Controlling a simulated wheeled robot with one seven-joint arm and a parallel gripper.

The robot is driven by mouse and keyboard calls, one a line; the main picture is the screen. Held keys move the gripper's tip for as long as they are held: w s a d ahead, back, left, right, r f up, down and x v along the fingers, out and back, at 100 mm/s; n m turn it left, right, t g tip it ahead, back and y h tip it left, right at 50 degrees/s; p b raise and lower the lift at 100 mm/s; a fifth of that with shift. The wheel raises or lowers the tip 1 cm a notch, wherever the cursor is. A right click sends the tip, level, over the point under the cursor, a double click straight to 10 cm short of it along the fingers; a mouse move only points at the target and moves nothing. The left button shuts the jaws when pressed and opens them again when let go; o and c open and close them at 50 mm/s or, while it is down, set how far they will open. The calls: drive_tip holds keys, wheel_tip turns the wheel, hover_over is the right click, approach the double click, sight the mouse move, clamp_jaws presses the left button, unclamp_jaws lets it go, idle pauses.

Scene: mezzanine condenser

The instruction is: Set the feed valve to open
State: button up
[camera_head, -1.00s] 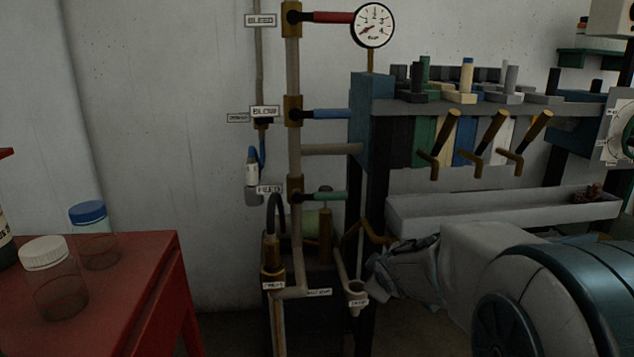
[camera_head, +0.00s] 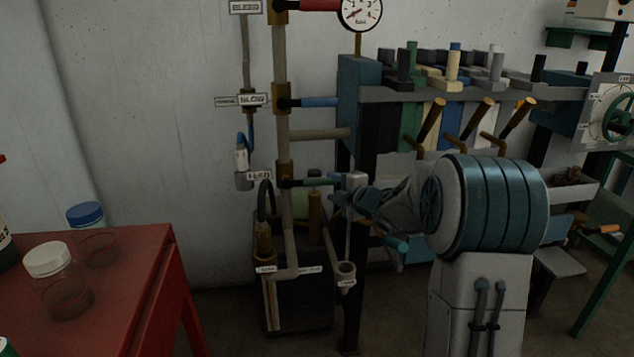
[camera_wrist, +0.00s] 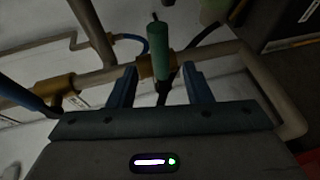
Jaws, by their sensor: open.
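The feed valve's green handle (camera_head: 316,182) sticks out sideways to the right from a brass valve body (camera_head: 284,178) on the upright pipe, beside the FEED label (camera_head: 258,176). My gripper (camera_head: 335,190) is at the handle's outer end. In the wrist view the green handle (camera_wrist: 160,55) stands between the two blue fingers of my gripper (camera_wrist: 159,70), with gaps visible on both sides. The fingers are open. In the head view the gripper partly hides the handle's tip.
The blue BLOW handle (camera_head: 315,102) and the red BLEED handle (camera_head: 305,5) are higher on the same pipe. A lever rack (camera_head: 470,95) stands to the right. A red table (camera_head: 120,270) with jars is at the left.

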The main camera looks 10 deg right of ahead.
sight(323, 182)
drive_tip(key=x, duration=0.9)
drive_tip(key=shift+b, duration=0.35)
clamp_jaws()
